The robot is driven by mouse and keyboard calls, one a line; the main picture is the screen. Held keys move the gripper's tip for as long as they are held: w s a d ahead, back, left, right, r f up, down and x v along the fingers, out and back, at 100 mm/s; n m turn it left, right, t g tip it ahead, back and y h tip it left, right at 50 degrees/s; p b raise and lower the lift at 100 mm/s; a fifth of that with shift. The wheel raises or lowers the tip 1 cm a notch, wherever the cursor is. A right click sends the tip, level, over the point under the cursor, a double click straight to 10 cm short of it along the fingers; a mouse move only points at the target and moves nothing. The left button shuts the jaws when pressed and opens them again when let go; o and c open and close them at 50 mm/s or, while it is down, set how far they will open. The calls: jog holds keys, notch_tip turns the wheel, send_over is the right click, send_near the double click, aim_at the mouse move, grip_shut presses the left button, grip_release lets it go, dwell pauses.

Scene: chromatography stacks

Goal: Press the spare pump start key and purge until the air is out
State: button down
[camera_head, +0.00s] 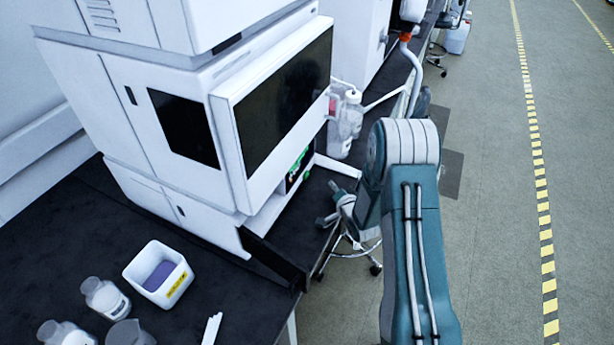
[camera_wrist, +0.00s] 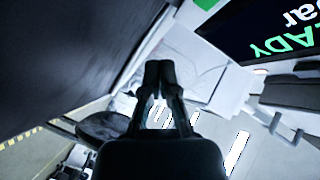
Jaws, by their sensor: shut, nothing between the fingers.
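A white instrument stack (camera_head: 215,140) stands on the dark bench in the head view. Low on its front is a small dark display (camera_head: 298,166) with green marks, with a green spot (camera_head: 307,174) beside it. I cannot tell whether that spot is the start key. In the wrist view a dark screen (camera_wrist: 262,32) shows upside-down green text resembling "READY". My gripper (camera_wrist: 159,66) is shut and empty, its fingertips before a pale surface and left of that screen. In the head view my wrist is right of the stack's lower front; contact is not visible.
A dark bar juts out by the stack's lower corner. Clear bottles (camera_head: 346,125) stand behind. The floor (camera_head: 490,240) at right is open.

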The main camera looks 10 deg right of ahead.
jog(key=shift+w+a, duration=0.55)
jog(key=shift+a, duration=0.25)
jog(key=shift+w+a, duration=0.5)
jog(key=shift+a, duration=0.3)
jog(key=shift+w+a, duration=0.55)
jog(key=shift+a, duration=0.25)
jog(key=shift+w+a+r, duration=0.1)
jog(key=shift+w+a, duration=0.1)
jog(key=shift+a, duration=0.1)
jog(key=shift+w+a, duration=0.25)
jog(key=shift+a, duration=0.15)
dwell(0.5)
jog(key=shift+d, duration=0.1)
jog(key=shift+s+d, duration=0.5)
jog(key=shift+d, duration=0.15)
jog(key=shift+s+d, duration=0.45)
jog(key=shift+d, duration=0.25)
jog(key=shift+s+d, duration=0.5)
jog(key=shift+d, duration=0.25)
jog(key=shift+s+d, duration=0.45)
jog(key=shift+d, duration=0.25)
